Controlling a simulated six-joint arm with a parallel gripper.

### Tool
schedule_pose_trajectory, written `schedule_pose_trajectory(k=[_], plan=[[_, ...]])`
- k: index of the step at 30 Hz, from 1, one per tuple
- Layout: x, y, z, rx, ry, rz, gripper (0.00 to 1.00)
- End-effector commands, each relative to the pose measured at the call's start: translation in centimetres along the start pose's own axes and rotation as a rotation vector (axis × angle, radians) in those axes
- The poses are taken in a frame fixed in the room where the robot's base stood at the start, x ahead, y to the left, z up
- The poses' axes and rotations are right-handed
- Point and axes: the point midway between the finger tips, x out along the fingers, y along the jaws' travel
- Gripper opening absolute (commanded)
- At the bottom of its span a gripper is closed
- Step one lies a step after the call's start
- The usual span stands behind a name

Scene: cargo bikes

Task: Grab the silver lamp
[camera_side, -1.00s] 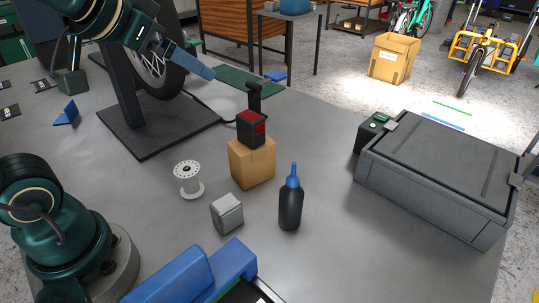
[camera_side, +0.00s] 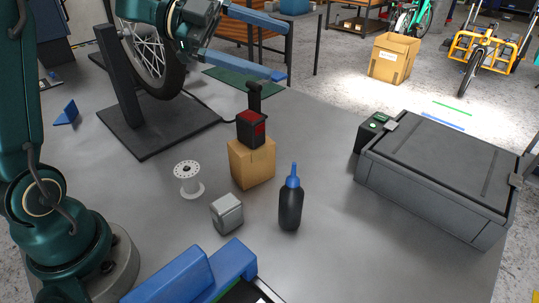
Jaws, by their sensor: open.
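The silver lamp (camera_side: 227,213) is a small grey box-shaped piece on the grey table, in the lower middle of the side view. It stands in front of a cardboard box and left of a dark bottle, apart from both. My gripper (camera_side: 285,52) has two blue fingers spread apart, with nothing between them. It is high up and well behind the lamp, near the bike wheel and above the back part of the table. Nothing hides the lamp.
A white spool (camera_side: 187,180) and a black bottle with blue nozzle (camera_side: 290,205) stand near the lamp. A cardboard box (camera_side: 251,167) carries a red-and-black item (camera_side: 251,128). A wheel stand (camera_side: 150,137) is back left, a large grey case (camera_side: 435,180) right. Blue blocks (camera_side: 200,273) lie in front.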

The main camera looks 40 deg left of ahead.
Motion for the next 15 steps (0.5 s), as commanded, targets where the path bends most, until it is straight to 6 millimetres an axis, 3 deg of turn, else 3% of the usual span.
schedule_pose_trajectory(k=[6,15], plan=[[-2.4,5.4,1.8,-0.124,0.03,0.3,0.97],[-6.6,10.2,2.7,-0.295,0.051,0.599,0.97]])
